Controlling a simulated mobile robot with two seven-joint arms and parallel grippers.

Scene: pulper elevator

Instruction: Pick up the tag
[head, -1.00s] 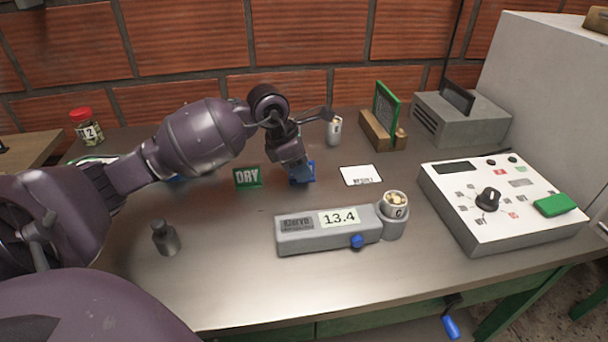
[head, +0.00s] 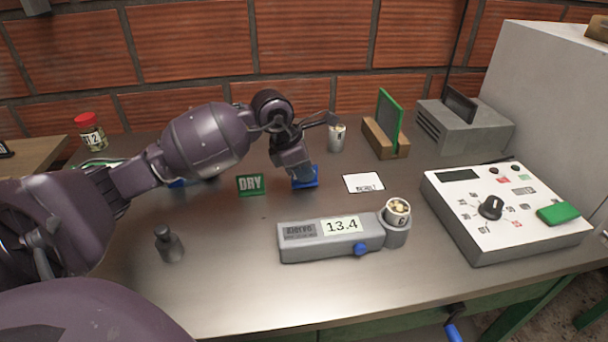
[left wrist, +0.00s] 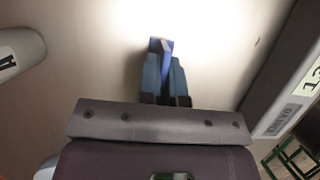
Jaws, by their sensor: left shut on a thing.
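A blue tag (head: 314,179) is at the middle of the metal bench, mostly hidden behind my left gripper. My left gripper (head: 303,179) points down and is shut on it. In the left wrist view, the blue tag (left wrist: 166,46) shows between the two fingertips (left wrist: 163,62). Its face is not readable, and I cannot tell whether it touches the bench. My right gripper is not in view.
A grey meter reading 13.4 (head: 330,240) lies in front of the gripper. A white card (head: 363,183) lies to its right, and a small canister (head: 337,138) stands behind. A dark weight (head: 168,244) stands front left. A white control box (head: 505,222) stands right.

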